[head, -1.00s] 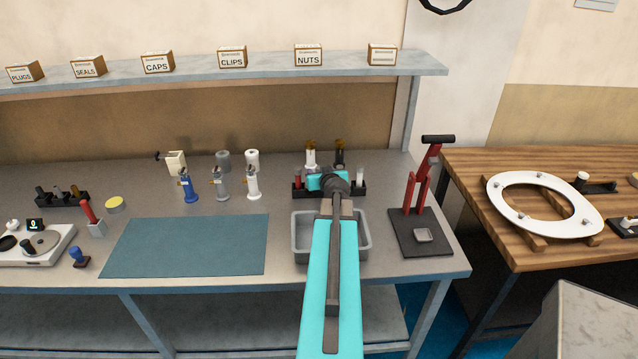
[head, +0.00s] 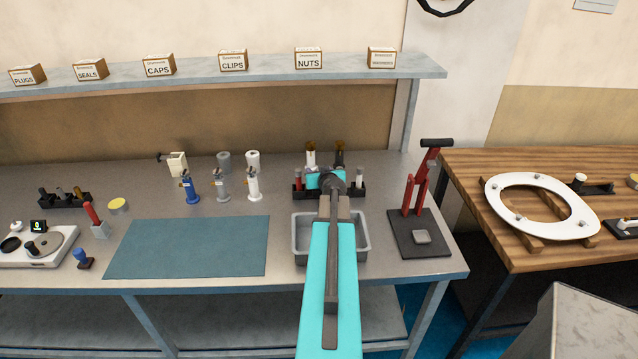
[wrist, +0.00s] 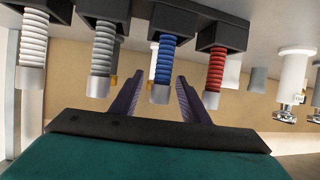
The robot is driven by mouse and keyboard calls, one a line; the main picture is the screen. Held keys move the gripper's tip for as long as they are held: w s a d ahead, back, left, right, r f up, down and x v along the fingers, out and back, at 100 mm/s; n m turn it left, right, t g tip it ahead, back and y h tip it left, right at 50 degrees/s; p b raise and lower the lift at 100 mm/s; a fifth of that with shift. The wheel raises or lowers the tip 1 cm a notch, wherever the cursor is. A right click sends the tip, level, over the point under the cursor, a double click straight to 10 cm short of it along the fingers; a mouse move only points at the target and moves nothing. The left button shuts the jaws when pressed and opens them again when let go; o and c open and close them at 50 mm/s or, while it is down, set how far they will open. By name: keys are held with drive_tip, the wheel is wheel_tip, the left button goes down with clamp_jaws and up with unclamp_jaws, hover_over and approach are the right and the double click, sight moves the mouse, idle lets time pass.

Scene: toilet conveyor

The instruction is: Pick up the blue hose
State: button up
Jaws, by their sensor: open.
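The blue hose (wrist: 162,66) is a ribbed blue cylinder with a grey metal end, seated in a black holder in the wrist view. My gripper (wrist: 160,78) is open, its two dark fingers to the left and right of the blue hose. The hose shows between them; I cannot tell whether either finger touches it. A red hose (wrist: 217,68) is just right of the right finger. A grey hose (wrist: 102,52) and a white hose (wrist: 33,50) are to the left. In the head view, my arm hides the blue hose.
The black rack (head: 298,191) stands at the back of the bench behind a grey tray (head: 302,245). Several sprayer-like fittings, including a blue one (head: 190,187), stand to its left. A red-handled press (head: 418,190) stands at right. A teal mat (head: 187,247) lies clear.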

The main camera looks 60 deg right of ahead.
drive_tip(key=shift+p+x, duration=0.3)
drive_tip(key=shift+x, duration=0.75)
drive_tip(key=shift+c, duration=0.3)
clamp_jaws()
